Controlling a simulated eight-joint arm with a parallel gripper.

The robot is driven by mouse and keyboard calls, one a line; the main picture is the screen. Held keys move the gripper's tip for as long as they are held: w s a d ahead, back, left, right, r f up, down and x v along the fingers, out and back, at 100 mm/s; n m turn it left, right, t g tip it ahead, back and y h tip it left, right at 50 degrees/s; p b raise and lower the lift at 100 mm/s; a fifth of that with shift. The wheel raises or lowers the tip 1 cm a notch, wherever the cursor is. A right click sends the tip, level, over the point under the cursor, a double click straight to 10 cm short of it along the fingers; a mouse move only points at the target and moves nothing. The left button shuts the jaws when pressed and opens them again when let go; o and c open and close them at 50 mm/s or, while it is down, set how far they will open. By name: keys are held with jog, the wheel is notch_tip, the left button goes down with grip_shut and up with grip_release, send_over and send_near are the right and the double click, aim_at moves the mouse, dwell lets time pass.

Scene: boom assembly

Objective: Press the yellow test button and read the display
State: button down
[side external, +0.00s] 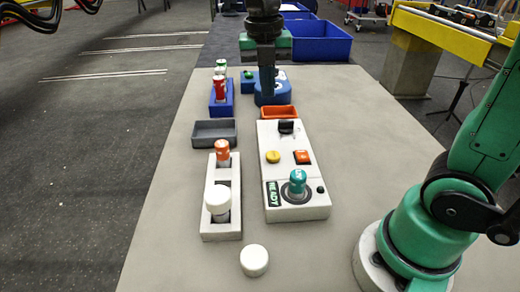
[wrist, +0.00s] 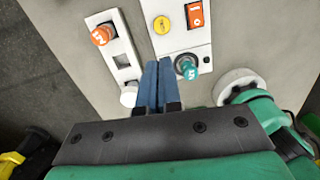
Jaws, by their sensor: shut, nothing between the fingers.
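A white panel (side external: 311,213) stands on the table. The yellow button (side external: 273,157) is on its left half, and it also shows in the wrist view (wrist: 161,25). The display (side external: 273,194) at the panel's near left reads READY. A teal-topped part marked with writing (side external: 297,181) stands upright in a dark round socket beside the display; it shows in the wrist view too (wrist: 186,66).
An orange rocker switch (side external: 302,157) sits right of the button. A white rack (side external: 221,230) holds an orange-capped and a white-capped part. A grey tray (side external: 214,134), orange tray (side external: 280,112) and blue rack (side external: 221,105) stand farther back. A white round cap (side external: 254,260) lies in front.

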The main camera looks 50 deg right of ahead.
aim_at(272, 155)
jog(key=shift+n, duration=0.4)
jog(key=shift+w, duration=0.1)
jog(key=f, duration=0.4)
jog(key=d+f, duration=0.1)
jog(key=f, duration=0.9)
jog(key=shift+s+d, duration=0.15)
jog(key=shift+s, duration=0.1)
jog(key=shift+d+f, duration=0.1)
jog(key=shift+f, duration=0.85)
notch_tip(272, 155, up, 15)
jog(key=a, duration=0.1)
jog(key=shift+w+a+f, duration=0.15)
jog(key=shift+w+a, duration=0.05)
jog(key=shift+w, duration=0.05)
